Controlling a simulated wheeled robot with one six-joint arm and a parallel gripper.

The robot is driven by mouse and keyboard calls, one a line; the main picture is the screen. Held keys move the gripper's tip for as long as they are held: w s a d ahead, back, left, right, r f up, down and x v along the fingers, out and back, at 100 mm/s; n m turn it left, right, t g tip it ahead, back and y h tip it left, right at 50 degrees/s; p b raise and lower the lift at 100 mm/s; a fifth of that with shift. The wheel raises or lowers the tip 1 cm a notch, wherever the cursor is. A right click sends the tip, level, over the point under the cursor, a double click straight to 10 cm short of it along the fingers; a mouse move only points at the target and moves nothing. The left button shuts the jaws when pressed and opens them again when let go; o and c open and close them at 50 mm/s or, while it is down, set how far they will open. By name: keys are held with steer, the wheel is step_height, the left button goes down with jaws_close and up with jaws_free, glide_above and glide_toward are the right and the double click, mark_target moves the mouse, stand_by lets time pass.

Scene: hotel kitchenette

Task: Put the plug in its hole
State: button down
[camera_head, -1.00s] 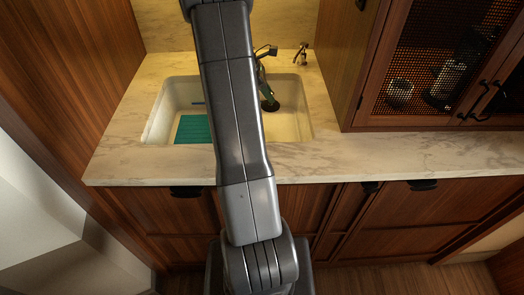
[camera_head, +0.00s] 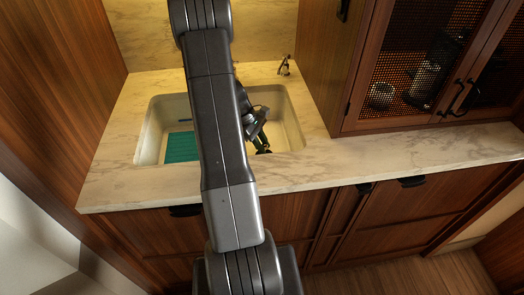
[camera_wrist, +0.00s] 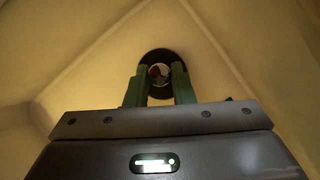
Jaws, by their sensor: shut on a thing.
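The plug (camera_wrist: 160,94) shows in the wrist view as a dark round disc with a shiny centre, between and beyond my green fingertips. My gripper (camera_wrist: 160,76) is shut on it. In the head view my gripper (camera_head: 261,142) points down inside the right part of the pale sink (camera_head: 148,133), partly hidden by my arm. The sink's creased inner surface (camera_wrist: 85,75) fills the wrist view behind the disc. I cannot make out the hole apart from the dark disc, nor tell whether the plug touches the sink.
A teal ribbed mat (camera_head: 181,147) lies in the sink's left part. A small tap-like fitting (camera_head: 285,66) stands behind the sink. The marble counter (camera_head: 400,153) is clear to the right, below a mesh-fronted cabinet (camera_head: 395,75). A wooden panel (camera_head: 50,90) bounds the left side.

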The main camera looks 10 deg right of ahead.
steer(key=shift+f, duration=1.6)
steer(key=shift+f, duration=0.15)
steer(key=c, duration=1.2)
jaws_free()
steer(key=shift+c, duration=0.2)
steer(key=shift+r, duration=0.25)
steer(key=b+v, duration=0.1)
steer(key=v, duration=1.1)
